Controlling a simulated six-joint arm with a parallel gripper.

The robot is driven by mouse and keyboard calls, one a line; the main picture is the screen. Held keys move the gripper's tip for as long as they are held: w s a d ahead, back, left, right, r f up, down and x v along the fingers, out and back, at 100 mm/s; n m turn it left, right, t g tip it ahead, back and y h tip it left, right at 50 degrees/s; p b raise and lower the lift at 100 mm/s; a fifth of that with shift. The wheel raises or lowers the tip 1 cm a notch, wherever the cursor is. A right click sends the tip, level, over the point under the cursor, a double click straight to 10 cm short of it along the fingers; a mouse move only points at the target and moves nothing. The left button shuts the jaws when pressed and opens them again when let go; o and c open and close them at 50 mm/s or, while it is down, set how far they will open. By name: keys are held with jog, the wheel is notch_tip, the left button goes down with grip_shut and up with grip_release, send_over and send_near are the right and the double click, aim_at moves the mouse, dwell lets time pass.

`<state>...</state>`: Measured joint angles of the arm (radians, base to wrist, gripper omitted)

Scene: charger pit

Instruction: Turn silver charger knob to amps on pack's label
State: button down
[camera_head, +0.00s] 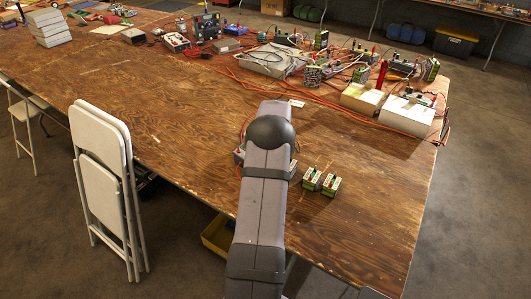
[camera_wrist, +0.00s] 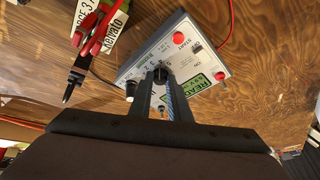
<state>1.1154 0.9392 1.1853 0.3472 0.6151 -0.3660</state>
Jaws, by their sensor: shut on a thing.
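The silver charger (camera_wrist: 200,62) lies under my gripper in the wrist view, with red buttons, printed digits and a green label on its face. My gripper (camera_wrist: 160,78) is shut on its dark knob (camera_wrist: 160,72); the fingers partly cover the knob, so its pointer cannot be read. A pack (camera_wrist: 112,36) with a white label reading partly "RCE 3" and "Kelvato" is at the upper left; its amps figure is not legible. In the head view my arm hides most of the charger (camera_head: 239,155).
A red clip (camera_wrist: 97,40) and a black-tipped lead (camera_wrist: 73,85) lie by the pack. Cables and chargers crowd the table's far side. The wooden table (camera_head: 375,210) is clear at right front.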

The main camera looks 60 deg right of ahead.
jog(key=n+b, duration=0.1)
jog(key=n+t+b, duration=0.1)
jog(key=n+b, duration=0.1)
jog(key=shift+d+f+y, duration=0.15)
jog(key=shift+f+y, duration=0.05)
jog(key=shift+y, duration=0.1)
jog(key=shift+s+r+n+y+b, duration=0.15)
jog(key=shift+n+y+b, duration=0.15)
jog(key=shift+n+b, duration=0.55)
jog(key=shift+n, duration=0.25)
jog(key=c, duration=1.7)
grip_release()
jog(key=shift+o, duration=0.2)
jog(key=shift+r, duration=0.1)
jog(key=v, duration=0.7)
jog(key=shift+b, duration=0.45)
